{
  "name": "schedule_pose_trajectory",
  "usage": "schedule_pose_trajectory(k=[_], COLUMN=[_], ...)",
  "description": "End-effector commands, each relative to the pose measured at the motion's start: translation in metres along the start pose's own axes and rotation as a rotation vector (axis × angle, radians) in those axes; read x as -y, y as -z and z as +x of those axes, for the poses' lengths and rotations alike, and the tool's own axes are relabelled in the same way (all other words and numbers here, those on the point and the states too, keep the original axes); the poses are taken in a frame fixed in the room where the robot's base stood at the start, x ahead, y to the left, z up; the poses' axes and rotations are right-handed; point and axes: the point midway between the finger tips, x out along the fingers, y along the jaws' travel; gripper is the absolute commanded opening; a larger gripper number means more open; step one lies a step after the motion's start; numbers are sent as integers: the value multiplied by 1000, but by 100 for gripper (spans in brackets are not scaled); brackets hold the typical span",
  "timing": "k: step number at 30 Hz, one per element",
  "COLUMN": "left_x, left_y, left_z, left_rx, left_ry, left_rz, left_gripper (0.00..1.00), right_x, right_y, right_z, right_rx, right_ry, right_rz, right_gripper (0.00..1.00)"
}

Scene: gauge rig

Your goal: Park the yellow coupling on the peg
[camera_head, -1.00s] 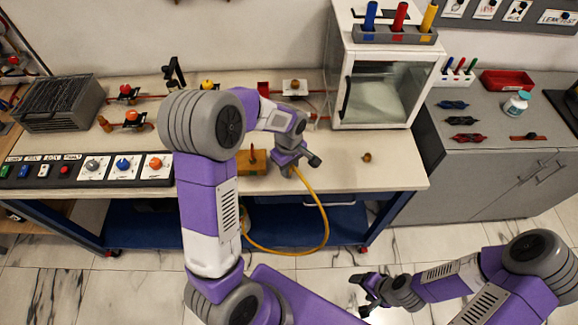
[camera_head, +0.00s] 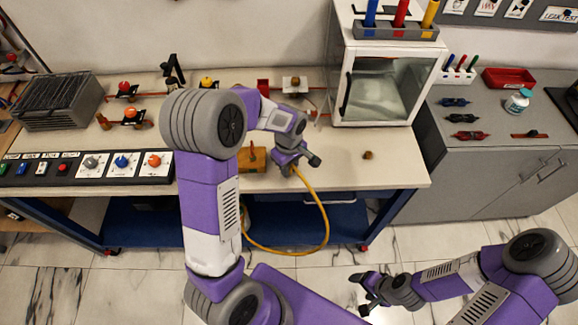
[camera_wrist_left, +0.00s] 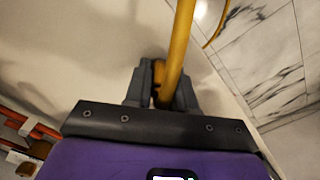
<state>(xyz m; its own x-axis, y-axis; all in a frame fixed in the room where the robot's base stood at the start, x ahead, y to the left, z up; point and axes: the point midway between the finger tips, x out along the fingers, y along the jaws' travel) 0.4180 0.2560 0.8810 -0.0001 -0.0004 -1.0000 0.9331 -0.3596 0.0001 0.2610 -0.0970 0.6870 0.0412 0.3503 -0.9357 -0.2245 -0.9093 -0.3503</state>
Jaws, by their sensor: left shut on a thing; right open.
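My left gripper (camera_head: 297,160) is over the workbench, right of a brownish-yellow block (camera_head: 252,160). In the left wrist view the gripper (camera_wrist_left: 161,88) is shut on the yellow coupling (camera_wrist_left: 158,75), which is mostly hidden between the fingers. A yellow hose (camera_wrist_left: 178,50) runs up from it; in the head view the hose (camera_head: 326,220) loops down past the bench's front edge. I cannot make out the peg for certain; my left arm covers part of the bench. My right gripper (camera_head: 366,290) is open and empty above the floor, away from the bench.
A glass-fronted cabinet (camera_head: 385,85) stands at the bench's right end. A small brass piece (camera_head: 368,155) lies on the clear right front. A control panel (camera_head: 90,167) runs along the left front, with a dark finned box (camera_head: 60,103) behind it. Valves and red pipes line the back.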

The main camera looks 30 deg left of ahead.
Motion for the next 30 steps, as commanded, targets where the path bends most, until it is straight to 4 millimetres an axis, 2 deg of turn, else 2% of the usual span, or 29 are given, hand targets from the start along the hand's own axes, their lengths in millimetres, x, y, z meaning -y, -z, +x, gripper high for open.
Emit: schedule_pose_trajectory(k=[4,5,8,14,20,30], left_x=[0,0,0,0,0,0], left_y=[0,0,0,0,0,0], left_z=[0,0,0,0,0,-4], left_rx=[0,0,0,0,0,0], left_ry=[0,0,0,0,0,-1], left_rz=[0,0,0,0,0,0], left_gripper=[0,26,41,41,70,71], right_x=[0,0,0,0,0,0], right_y=[0,0,0,0,0,0], right_z=[0,0,0,0,0,-1], right_rx=[0,0,0,0,0,0], right_ry=[0,0,0,0,0,0], right_rz=[0,0,0,0,0,0], right_gripper=[71,71,71,71,71,71])
